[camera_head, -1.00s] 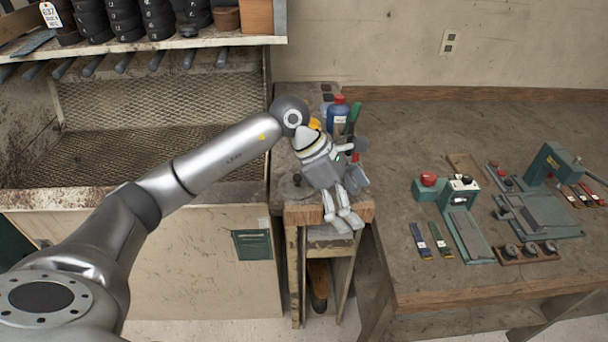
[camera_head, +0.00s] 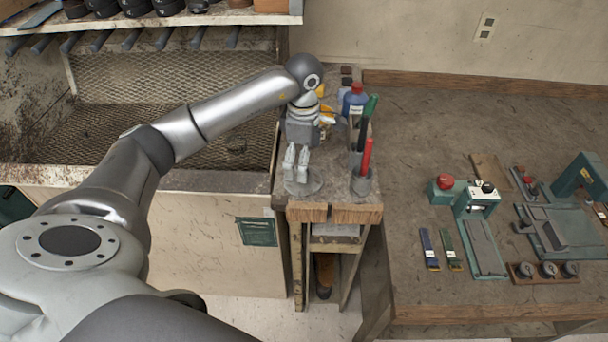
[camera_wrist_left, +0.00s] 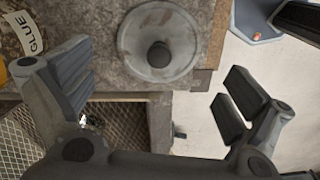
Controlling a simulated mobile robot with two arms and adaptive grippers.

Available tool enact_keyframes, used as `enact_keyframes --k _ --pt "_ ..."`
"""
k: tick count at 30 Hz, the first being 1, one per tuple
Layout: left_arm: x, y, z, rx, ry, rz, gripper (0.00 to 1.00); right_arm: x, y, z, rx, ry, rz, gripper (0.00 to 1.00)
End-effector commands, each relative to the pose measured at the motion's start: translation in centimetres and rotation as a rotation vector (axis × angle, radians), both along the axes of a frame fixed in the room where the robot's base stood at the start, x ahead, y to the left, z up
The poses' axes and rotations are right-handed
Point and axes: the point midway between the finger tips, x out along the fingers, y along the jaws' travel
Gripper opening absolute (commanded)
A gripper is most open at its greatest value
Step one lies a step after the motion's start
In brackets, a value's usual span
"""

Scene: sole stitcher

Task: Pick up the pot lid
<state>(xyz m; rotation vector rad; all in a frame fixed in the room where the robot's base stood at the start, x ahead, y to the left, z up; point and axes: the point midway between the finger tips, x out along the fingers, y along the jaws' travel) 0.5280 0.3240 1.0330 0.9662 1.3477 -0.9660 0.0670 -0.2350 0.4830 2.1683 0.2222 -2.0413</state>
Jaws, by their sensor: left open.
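The pot lid is a round grey disc with a dark knob. It lies on the small wooden stand in the head view (camera_head: 312,187), partly hidden by my gripper. In the left wrist view the lid (camera_wrist_left: 181,52) lies flat near the corner of the stand, its knob facing the camera. My left gripper (camera_head: 297,180) reaches down over the lid in the head view. In the left wrist view its fingers (camera_wrist_left: 160,100) are spread wide and empty, with the lid beyond them and between their lines. My right gripper is not in view.
A mesh-backed booth is at left. A workbench (camera_head: 400,200) with green devices is at right. A glue label (camera_wrist_left: 25,35) shows in the wrist view.

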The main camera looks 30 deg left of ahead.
Motion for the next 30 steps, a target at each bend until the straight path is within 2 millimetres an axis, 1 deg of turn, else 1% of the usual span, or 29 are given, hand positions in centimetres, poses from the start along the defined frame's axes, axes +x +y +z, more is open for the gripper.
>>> enact_keyframes --k 2,6,9,13,20,24,30 --pt "0.0 -0.1 -0.5 -0.001 0.004 0.0 1.0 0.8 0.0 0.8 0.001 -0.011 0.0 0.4" --pt "0.0 -0.1 -2.2 -0.003 0.004 0.0 1.0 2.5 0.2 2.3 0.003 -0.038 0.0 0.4" --pt "0.1 -0.1 -3.7 -0.003 0.004 0.0 1.0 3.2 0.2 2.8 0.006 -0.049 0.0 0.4" --pt "0.2 -0.1 -4.8 -0.001 0.001 -0.001 1.0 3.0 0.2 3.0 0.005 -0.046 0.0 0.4" --pt "0.2 0.0 -5.0 -0.001 0.0 -0.001 1.0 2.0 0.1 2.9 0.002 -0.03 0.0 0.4" --pt "0.2 0.0 -5.0 -0.001 0.0 -0.001 0.82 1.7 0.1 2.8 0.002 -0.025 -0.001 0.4" --pt "0.2 0.0 -4.9 -0.001 0.0 -0.001 0.56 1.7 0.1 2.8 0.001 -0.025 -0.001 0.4"
